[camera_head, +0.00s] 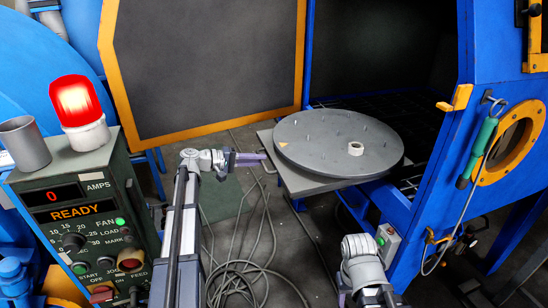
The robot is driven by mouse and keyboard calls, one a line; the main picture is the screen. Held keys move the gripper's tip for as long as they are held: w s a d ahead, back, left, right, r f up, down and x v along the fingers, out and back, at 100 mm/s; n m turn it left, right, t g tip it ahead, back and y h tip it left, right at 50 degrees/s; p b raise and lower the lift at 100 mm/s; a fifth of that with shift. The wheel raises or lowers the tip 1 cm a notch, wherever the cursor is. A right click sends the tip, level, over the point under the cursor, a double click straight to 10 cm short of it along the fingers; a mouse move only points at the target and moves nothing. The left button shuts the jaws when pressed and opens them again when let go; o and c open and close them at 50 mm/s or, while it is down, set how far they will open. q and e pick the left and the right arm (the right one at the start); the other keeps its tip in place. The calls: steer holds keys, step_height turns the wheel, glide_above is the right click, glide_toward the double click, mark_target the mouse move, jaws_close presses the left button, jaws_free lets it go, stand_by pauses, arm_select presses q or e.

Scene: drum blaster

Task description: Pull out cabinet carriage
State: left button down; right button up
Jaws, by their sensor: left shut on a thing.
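The cabinet carriage (294,184) is a grey plate on rails that stands partly out of the blue cabinet's opening. It bears a round grey turntable (325,160) with short pegs and a small pale ring (355,148). My left gripper (256,157) reaches in from the left and is shut at the carriage's left edge, beside the turntable. The exact spot it holds is too small to make out. My right arm shows at the bottom centre, short of the carriage; its fingers cannot be made out.
The orange-framed cabinet door (205,70) stands open at the back left. A control box (85,215) with a lit red beacon (77,100) stands at the left. Loose cables (240,275) lie on the floor. A green-handled hose (484,145) hangs on the cabinet's right side.

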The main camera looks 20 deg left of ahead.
arm_select(q)
steer(key=shift+f+v, duration=0.15)
steer(key=shift+v, duration=0.6)
steer(key=shift+f+v, duration=0.15)
steer(key=shift+v, duration=0.65)
steer(key=c, duration=0.9)
jaws_free()
steer(key=shift+a, duration=0.1)
steer(key=shift+p+v, duration=0.8)
steer(key=shift+v, duration=3.05)
